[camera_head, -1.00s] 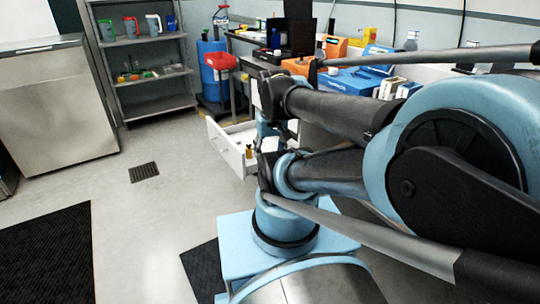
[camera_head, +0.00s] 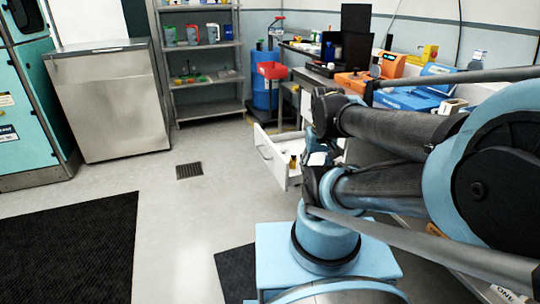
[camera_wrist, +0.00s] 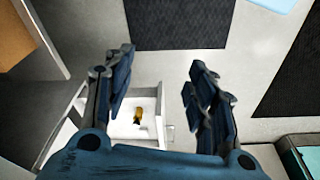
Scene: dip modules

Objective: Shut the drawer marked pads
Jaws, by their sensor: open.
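A white drawer (camera_head: 264,146) stands pulled out from under the workbench in the head view, its front panel and handle facing left. I cannot read any marking on it. Part of it is hidden behind my arm. In the wrist view the open drawer (camera_wrist: 152,134) shows below and between my fingers, with a small yellow-and-dark item (camera_wrist: 138,116) inside. My gripper (camera_wrist: 158,78) is open and empty, its two fingers well apart. The fingers appear above the drawer; I cannot tell that they touch it. In the head view my gripper cannot be made out.
The bench carries orange and blue devices (camera_head: 410,98). A blue barrel (camera_head: 264,92) and a grey shelf (camera_head: 205,81) stand behind. A steel cabinet (camera_head: 110,105) is at the left. Dark mats (camera_head: 70,245) lie on the floor; the floor left of the drawer is clear.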

